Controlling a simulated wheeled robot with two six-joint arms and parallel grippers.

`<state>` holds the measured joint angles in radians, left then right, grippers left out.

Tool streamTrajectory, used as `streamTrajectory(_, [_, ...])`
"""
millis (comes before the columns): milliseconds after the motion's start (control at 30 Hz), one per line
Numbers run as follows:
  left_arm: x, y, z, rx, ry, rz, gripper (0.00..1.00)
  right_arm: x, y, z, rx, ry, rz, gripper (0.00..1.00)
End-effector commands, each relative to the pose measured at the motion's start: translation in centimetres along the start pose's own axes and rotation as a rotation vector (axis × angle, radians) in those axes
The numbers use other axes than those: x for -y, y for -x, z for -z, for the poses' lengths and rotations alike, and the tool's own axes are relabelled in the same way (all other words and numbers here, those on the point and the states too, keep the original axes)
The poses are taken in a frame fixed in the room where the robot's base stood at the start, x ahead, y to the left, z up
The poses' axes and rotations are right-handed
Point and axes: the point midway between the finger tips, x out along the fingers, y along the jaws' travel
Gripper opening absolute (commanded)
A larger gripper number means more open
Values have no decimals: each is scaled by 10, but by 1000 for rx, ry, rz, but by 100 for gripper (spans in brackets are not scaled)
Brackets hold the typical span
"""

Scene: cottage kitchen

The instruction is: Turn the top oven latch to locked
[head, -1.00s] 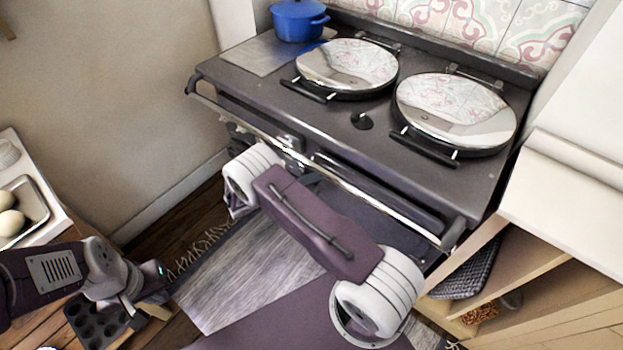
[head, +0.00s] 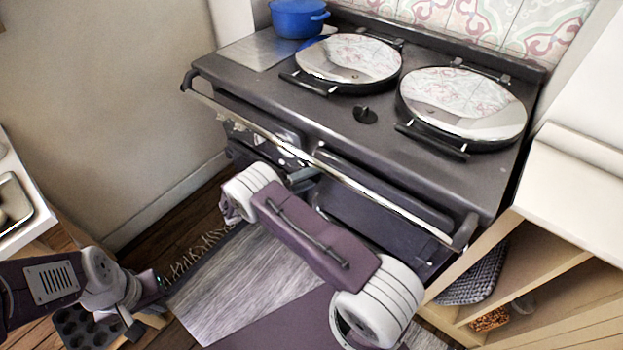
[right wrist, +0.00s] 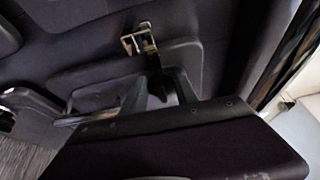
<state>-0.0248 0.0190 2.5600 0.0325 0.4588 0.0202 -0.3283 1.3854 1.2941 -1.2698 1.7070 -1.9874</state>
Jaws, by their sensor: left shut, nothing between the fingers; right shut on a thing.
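The dark range oven (head: 440,190) fills the middle of the head view. In the right wrist view the top oven door shows a latch: a dark lever (right wrist: 155,78) below a small brass-coloured metal catch (right wrist: 139,41). My right gripper (right wrist: 158,92) is shut on the lever, one dark finger on each side of it. The lever hangs nearly straight down from the catch, slightly tilted. In the head view my right arm hides the right fingertips and most of the latch. My left gripper (head: 150,287) is shut and empty at the lower left, far from the oven.
A metal rail (head: 395,207) runs along the oven's front edge above my right arm. A blue pot (head: 298,17) stands on the top. A dark muffin tin (head: 85,328) lies below my left gripper. Open shelves (head: 540,275) stand to the right.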

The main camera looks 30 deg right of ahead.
Motion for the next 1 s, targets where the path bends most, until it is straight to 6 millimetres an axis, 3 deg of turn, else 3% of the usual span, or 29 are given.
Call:
streamTrajectory(633, [0, -3, 0, 0, 0, 0, 0, 0, 0, -1, 4, 39, 15, 0])
streamTrajectory(667, [0, -3, 0, 0, 0, 0, 0, 0, 0, -1, 4, 39, 15, 44])
streamTrajectory(700, [0, -3, 0, 0, 0, 0, 0, 0, 0, -1, 4, 38, 15, 55])
streamTrajectory(1000, [0, -3, 0, 0, 0, 0, 0, 0, 0, 0, 2, 37, 15, 57])
